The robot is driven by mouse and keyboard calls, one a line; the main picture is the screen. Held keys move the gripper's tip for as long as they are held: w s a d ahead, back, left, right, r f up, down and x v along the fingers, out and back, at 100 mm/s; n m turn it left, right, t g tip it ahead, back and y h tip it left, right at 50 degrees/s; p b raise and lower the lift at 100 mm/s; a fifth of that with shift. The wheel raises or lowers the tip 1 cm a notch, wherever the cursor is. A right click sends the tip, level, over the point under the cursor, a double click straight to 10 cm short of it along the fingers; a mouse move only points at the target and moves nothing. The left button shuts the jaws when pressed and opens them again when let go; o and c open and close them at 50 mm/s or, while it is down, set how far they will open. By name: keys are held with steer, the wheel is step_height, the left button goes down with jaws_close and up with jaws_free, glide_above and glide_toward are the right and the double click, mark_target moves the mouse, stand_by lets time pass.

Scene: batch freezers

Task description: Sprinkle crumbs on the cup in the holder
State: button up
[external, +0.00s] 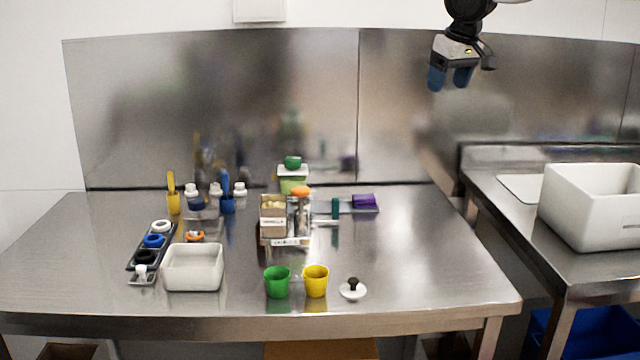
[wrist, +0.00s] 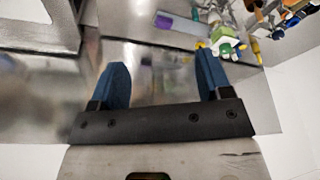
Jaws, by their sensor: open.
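My gripper (external: 450,78) hangs high above the back right of the steel table, fingers pointing down, open and empty. In the wrist view my gripper (wrist: 162,65) has its two blue fingers well apart with nothing between them. A green cup (external: 277,282) and a yellow cup (external: 315,281) stand side by side near the table's front edge; I cannot tell whether a holder supports them. A clear container with an orange top (external: 301,205) stands mid-table beside a small open box (external: 272,215) with pale contents. I cannot tell which holds crumbs.
A white bin (external: 192,267) and a dark rack (external: 152,245) of coloured items stand left. A small green item (external: 292,162) sits at the back, with a purple block (external: 365,201) to its right. A white knobbed lid (external: 353,290) lies front right. The table's right side is clear.

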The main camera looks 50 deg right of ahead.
steer(key=w+a+f+m, duration=0.1)
steer(key=w+a+f, duration=0.15)
steer(key=w, duration=0.65)
steer(key=w+a+f, duration=0.2)
steer(key=w+f, duration=0.1)
steer(key=w, duration=0.6)
steer(key=m, duration=0.2)
glide_toward(291, 157)
steer(key=f, duration=0.2)
steer(key=shift+s+a+r+t+h, duration=0.15)
steer(key=shift+s+a+t+h, duration=0.1)
steer(key=shift+t+h, duration=0.15)
steer(key=shift+w, duration=0.1)
steer(key=shift+x, duration=3.9)
steer(key=shift+c, duration=0.2)
steer(key=c, duration=0.9)
steer(key=shift+n, duration=0.3)
